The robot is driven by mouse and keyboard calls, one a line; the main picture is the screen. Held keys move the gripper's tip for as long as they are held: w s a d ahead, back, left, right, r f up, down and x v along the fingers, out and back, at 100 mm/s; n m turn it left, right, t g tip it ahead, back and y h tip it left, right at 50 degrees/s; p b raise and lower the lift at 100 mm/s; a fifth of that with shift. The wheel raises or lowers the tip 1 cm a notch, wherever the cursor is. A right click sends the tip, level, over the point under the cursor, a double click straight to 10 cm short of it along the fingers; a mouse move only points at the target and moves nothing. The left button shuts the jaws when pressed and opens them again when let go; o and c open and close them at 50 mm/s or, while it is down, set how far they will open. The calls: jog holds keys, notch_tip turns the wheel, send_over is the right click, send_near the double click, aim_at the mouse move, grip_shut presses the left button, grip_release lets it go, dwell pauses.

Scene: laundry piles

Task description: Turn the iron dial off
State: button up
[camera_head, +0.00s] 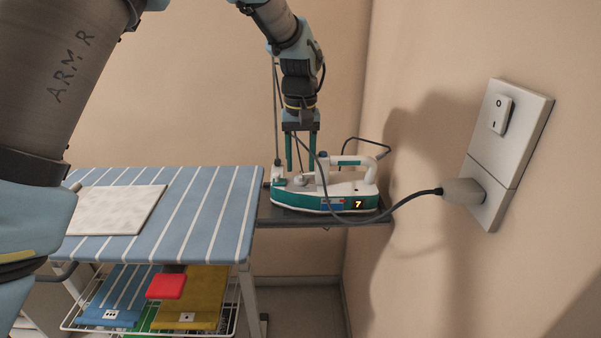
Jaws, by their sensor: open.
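The iron (345,204), white and teal, rests on a dark grey shelf (295,217) at the right end of the ironing board. Its side display (358,204) reads 7. A small pale knob, perhaps the dial (300,180), shows on the iron's top left part, small and partly hidden. My gripper (301,170) points down with its two teal fingers apart, just over this knob. I cannot tell whether the fingers touch it or straddle it.
The iron's dark cord (408,201) runs to a plug (463,191) in the wall socket, below a wall switch (500,113). The striped ironing board (215,205) holds a pale folded cloth (115,208). A wire rack (235,318) below holds folded laundry. The wall stands close on the right.

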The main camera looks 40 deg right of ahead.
aim_at(300, 175)
notch_tip(300, 175, up, 8)
jog(key=b, duration=0.1)
jog(key=shift+f, duration=0.15)
dwell(0.5)
jog(key=w+a+f+n, duration=0.2)
jog(key=w+a, duration=0.4)
jog(key=a, duration=0.6)
jog(key=w+a+f+n, duration=0.15)
jog(key=w+a, duration=0.45)
jog(key=a, duration=0.6)
jog(key=s+a+f+n, duration=0.1)
jog(key=s+a, duration=0.1)
jog(key=a, duration=0.6)
jog(key=s+a+f+n+t, duration=0.1)
jog(key=s+a+f, duration=0.1)
jog(key=a, duration=0.6)
jog(key=s+a+f+n, duration=0.1)
jog(key=s+a+f, duration=0.1)
jog(key=a, duration=0.7)
jog(key=shift+s+f+t, duration=0.25)
jog(key=shift+s+t, duration=0.05)
jog(key=shift+s, duration=0.55)
